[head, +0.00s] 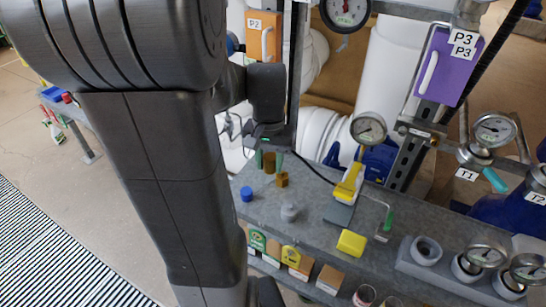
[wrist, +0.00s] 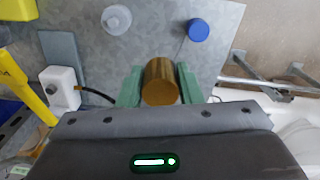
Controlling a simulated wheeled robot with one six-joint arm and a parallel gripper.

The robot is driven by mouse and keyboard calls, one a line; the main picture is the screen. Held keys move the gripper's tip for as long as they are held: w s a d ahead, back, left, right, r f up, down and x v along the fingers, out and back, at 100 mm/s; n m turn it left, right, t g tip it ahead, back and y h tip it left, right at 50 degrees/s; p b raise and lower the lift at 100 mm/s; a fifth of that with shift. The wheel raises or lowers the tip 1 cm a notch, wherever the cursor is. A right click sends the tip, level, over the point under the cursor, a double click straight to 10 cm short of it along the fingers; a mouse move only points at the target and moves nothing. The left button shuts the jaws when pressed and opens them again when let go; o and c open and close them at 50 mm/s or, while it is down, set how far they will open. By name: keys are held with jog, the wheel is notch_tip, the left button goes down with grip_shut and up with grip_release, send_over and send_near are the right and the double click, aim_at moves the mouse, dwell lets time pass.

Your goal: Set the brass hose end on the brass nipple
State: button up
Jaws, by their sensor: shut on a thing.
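My gripper (wrist: 160,88) has green fingers shut on a brass cylinder, the brass hose end (wrist: 161,80), with one finger at each side. In the head view my gripper (head: 268,158) hangs over the back of the grey bench, with the hose end (head: 269,163) between its fingers. A second brass piece, which looks like the brass nipple (head: 281,180), shows just below and to the right of it. I cannot tell whether the two touch. In the wrist view the nipple is not visible, perhaps hidden behind the held piece.
On the bench (head: 325,231) are a blue cap (head: 246,194), a grey knob-like part (head: 289,212) and a yellow block (head: 351,243). A yellow-handled tool (head: 349,182) stands right of the gripper. Pipes and gauges stand behind. The bench around the brass pieces is fairly clear.

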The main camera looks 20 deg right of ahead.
jog(key=shift+w+d+f, duration=0.25)
jog(key=shift+d, duration=0.25)
jog(key=b, duration=0.2)
send_over(282, 173)
jog(key=shift+w+f, duration=0.1)
jog(key=shift+f, duration=1.45)
jog(key=shift+f+b, duration=0.6)
jog(key=shift+f, duration=0.05)
jog(key=shift+f, duration=0.2)
jog(key=shift+f, duration=0.2)
jog(key=shift+f, duration=0.15)
jog(key=shift+f, duration=0.3)
jog(key=shift+f+b, duration=0.25)
jog(key=shift+b, duration=0.1)
dwell(0.3)
jog(key=shift+f, duration=0.2)
